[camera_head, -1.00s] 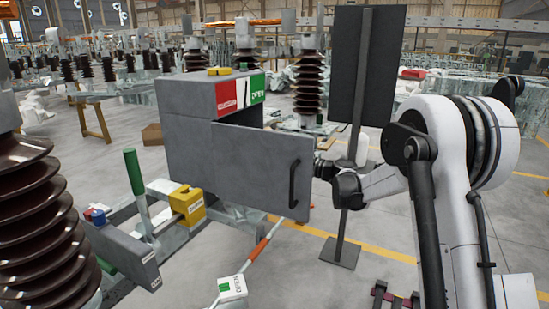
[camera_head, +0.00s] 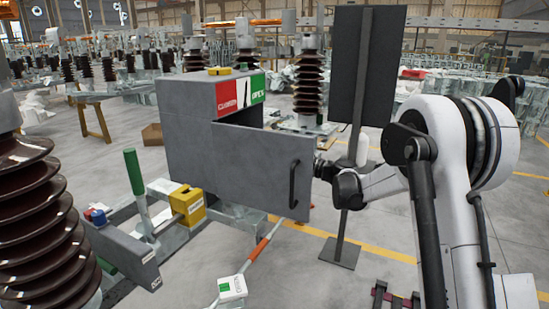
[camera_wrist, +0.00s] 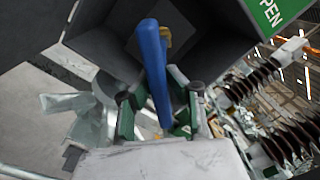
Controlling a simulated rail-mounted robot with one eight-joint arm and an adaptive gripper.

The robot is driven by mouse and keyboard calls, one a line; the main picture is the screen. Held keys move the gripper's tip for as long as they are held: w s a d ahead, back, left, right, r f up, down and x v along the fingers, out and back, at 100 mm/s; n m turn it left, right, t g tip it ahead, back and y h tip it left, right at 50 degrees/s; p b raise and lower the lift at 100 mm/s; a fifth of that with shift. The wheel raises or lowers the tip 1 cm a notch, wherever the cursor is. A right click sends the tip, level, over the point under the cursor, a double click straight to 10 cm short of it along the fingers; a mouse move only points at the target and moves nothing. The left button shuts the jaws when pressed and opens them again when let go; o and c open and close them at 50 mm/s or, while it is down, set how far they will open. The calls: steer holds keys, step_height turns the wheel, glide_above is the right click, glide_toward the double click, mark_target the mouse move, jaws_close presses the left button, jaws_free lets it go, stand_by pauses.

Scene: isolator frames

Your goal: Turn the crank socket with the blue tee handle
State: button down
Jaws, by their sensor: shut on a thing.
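The blue tee handle (camera_wrist: 152,60) runs up the middle of the wrist view, into an open grey cabinet. My gripper (camera_wrist: 158,112) is shut on it, with green-and-grey fingers on either side. A small yellow part (camera_wrist: 166,40) shows behind the handle; I cannot tell whether it belongs to the crank socket. The socket itself is not clearly visible. In the head view, the grey cabinet (camera_head: 190,130) has its door (camera_head: 250,170) swung open toward the camera. The door hides my fingertips and the blue handle there; my dark wrist shows just right of the door edge.
The door's black pull handle (camera_head: 293,184) is near my wrist. A dark panel on a post (camera_head: 365,70) stands behind my arm.

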steer(key=shift+f, duration=0.1)
stand_by(0.3)
